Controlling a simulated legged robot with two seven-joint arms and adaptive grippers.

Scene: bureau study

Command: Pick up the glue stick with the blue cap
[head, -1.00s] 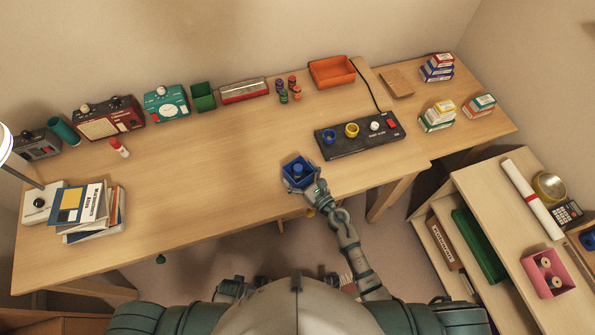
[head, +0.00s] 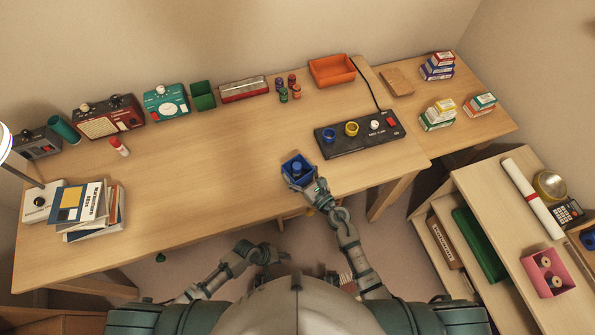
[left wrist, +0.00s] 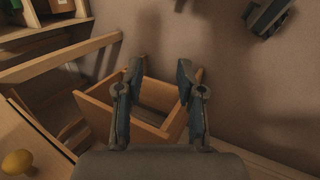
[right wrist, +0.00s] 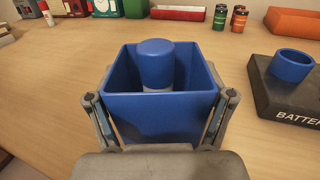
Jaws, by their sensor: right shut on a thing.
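The glue stick with the blue cap (right wrist: 156,64) stands upright inside a square blue box (right wrist: 160,118) in the right wrist view. Its lower part is hidden by the box wall. In the head view, the blue cap (head: 297,167) and the blue box (head: 290,178) are at the desk's front edge. My right gripper (head: 305,184) has its fingers on two opposite sides of the box and is shut on the box, not on the glue stick. My left gripper (head: 272,254) is low in front of the desk; its fingers (left wrist: 158,75) are spread and empty.
A wooden drawer (left wrist: 150,95) stands open below the desk, ahead of my left gripper. A black battery panel (head: 359,134) lies right of the box. A red-capped glue stick (head: 119,147) stands at the left. The desk's middle is clear.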

